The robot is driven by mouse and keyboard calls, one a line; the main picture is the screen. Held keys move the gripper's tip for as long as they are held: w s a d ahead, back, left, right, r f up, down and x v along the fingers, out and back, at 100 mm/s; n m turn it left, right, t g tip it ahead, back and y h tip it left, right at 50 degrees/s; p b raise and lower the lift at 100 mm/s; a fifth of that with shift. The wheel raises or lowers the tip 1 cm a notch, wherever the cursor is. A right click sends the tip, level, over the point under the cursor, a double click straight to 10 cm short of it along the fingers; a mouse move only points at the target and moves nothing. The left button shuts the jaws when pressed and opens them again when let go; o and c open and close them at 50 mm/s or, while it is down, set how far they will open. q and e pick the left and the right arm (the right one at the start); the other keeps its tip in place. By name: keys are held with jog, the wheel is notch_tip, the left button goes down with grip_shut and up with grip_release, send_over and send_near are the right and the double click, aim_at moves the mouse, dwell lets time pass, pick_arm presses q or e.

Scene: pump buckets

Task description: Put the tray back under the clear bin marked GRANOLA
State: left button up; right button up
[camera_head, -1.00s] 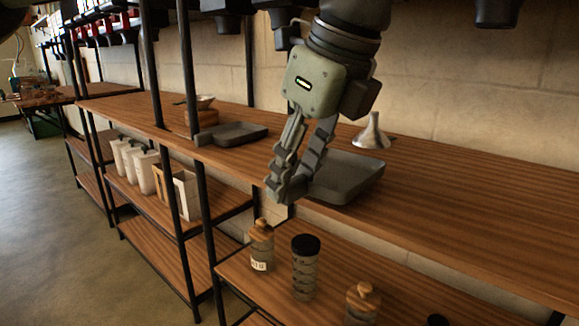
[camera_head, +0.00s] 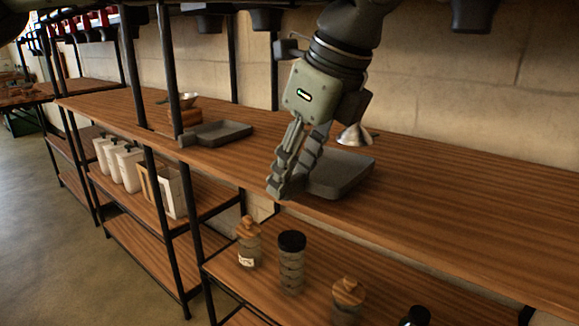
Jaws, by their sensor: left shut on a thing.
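My left gripper (camera_head: 290,172) reaches down from the top and is shut on the near left edge of a dark grey tray (camera_head: 343,175). That tray is at the front edge of the wooden shelf; whether it rests on the wood or is slightly above it I cannot tell. A second grey tray (camera_head: 219,133) lies on the same shelf farther left. Dark bin bottoms (camera_head: 472,14) show along the top edge, cut off by the frame. No GRANOLA label can be read. My right gripper is out of view.
A metal funnel (camera_head: 354,136) stands behind the held tray. The upper wooden shelf (camera_head: 450,205) is clear to the right. Jars (camera_head: 291,265) stand on the lower shelf, with white containers (camera_head: 128,165) farther left. Black upright posts (camera_head: 168,70) rise at the left.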

pick_arm(q)
jog(key=shift+w+d+p, duration=0.5)
jog(key=shift+w, duration=0.15)
jog(key=shift+w+f, duration=0.1)
jog(key=shift+f, duration=0.1)
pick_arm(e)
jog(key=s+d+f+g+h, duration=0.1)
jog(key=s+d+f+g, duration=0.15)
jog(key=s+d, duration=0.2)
pick_arm(q)
jog(key=shift+w+d+f+b, duration=0.25)
jog(key=shift+w+d, duration=0.1)
jog(key=shift+w, duration=0.1)
jog(key=shift+w+d+f+b, duration=0.2)
jog(key=shift+w+d+b, duration=0.1)
jog(key=shift+w, duration=0.1)
jog(key=shift+w+d, duration=0.2)
jog(key=shift+w, duration=0.1)
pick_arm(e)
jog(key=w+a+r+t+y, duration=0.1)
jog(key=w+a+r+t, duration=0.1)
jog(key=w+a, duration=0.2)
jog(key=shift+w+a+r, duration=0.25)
pick_arm(q)
jog(key=shift+f, duration=0.1)
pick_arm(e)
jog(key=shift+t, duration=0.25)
